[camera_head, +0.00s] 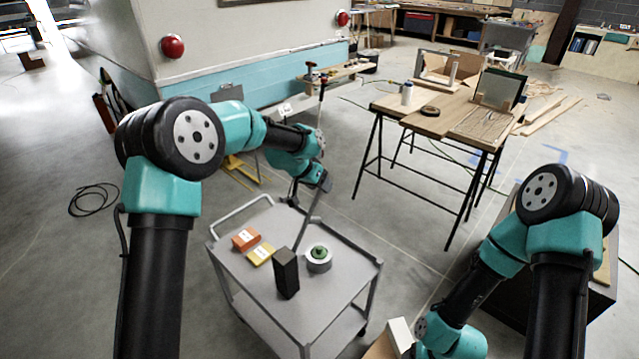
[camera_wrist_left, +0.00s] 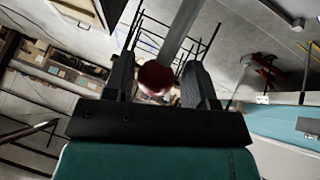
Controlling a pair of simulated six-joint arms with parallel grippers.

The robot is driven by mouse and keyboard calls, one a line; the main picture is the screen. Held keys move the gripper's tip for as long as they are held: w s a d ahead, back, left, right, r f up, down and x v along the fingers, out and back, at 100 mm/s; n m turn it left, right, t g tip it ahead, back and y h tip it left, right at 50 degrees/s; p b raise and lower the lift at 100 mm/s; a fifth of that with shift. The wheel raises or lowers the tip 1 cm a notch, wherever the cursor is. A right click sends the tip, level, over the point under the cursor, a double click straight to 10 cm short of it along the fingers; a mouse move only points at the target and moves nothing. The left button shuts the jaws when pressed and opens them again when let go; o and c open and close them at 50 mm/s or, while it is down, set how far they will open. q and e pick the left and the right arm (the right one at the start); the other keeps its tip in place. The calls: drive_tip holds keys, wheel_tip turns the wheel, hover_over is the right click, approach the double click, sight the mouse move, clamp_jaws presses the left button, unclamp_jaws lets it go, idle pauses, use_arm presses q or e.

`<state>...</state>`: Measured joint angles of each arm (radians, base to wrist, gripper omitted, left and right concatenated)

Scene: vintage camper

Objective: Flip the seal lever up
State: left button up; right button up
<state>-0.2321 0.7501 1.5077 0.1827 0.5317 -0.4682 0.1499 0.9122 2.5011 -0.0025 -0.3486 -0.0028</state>
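The seal lever (camera_head: 309,222) is a grey bar that rises, tilted up and away, from a dark upright block (camera_head: 286,274) on the grey cart. In the left wrist view the bar (camera_wrist_left: 184,30) ends in a dark red ball knob (camera_wrist_left: 156,78). My left gripper (camera_wrist_left: 160,62) has its two black fingers apart, one on each side of the knob, with what look like thin gaps. In the head view my left wrist is by the lever's upper end and hides the knob. My right arm is at the lower right; its gripper is out of frame.
The cart (camera_head: 345,285) also carries an orange box (camera_head: 245,238), a yellow box (camera_head: 260,254) and a white roll (camera_head: 319,264) with a green top. A trestle table (camera_head: 430,118) stands behind to the right. A blue-and-white camper (camera_head: 240,85) is at the back left.

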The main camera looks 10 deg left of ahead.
use_arm(q)
drive_tip(key=shift+o, duration=1)
drive_tip(key=shift+r, duration=0.1)
drive_tip(key=shift+w, duration=0.1)
drive_tip(key=shift+r, duration=0.1)
drive_tip(key=shift+r, duration=0.2)
drive_tip(key=v, duration=1.7)
drive_tip(key=shift+f, duration=0.15)
